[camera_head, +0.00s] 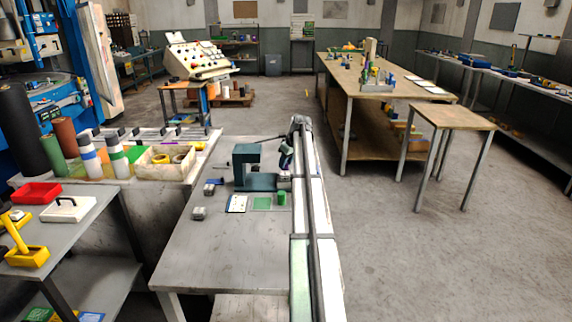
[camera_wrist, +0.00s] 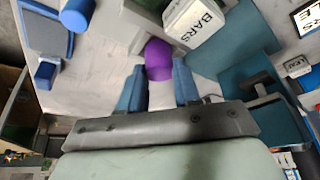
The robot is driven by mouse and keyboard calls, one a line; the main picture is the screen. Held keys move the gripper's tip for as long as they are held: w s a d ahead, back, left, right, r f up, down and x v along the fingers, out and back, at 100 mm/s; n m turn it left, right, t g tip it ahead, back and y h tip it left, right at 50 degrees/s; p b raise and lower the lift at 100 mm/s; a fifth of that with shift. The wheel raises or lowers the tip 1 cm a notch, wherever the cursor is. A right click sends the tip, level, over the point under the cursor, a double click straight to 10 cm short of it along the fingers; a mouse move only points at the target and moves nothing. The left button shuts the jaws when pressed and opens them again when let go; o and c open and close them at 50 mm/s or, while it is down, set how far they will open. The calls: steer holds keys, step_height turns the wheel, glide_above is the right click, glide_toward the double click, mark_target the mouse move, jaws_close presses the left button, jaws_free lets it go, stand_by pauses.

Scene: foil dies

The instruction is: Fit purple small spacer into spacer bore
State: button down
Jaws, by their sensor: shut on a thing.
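The purple spacer (camera_wrist: 158,60) is between the two blue fingers of my gripper (camera_wrist: 159,76) in the wrist view, and the gripper is shut on it. Its far end points toward a pale grey part, and I cannot tell whether they touch. In the head view my gripper (camera_head: 287,157) is at the far end of my arm, just right of a dark teal C-shaped stand (camera_head: 256,181). The spacer is too small to make out there. I cannot clearly identify the spacer bore in either view.
A blue cylinder (camera_wrist: 76,15) is at upper left. On the grey bench (camera_head: 190,255) are a green cylinder (camera_head: 282,198), a white card (camera_head: 237,203) and small grey blocks (camera_head: 198,213). The bench's front is clear.

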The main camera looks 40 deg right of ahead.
steer(key=shift+f, duration=0.45)
steer(key=shift+f, duration=0.1)
steer(key=c, duration=1.1)
jaws_free()
steer(key=v, duration=1.2)
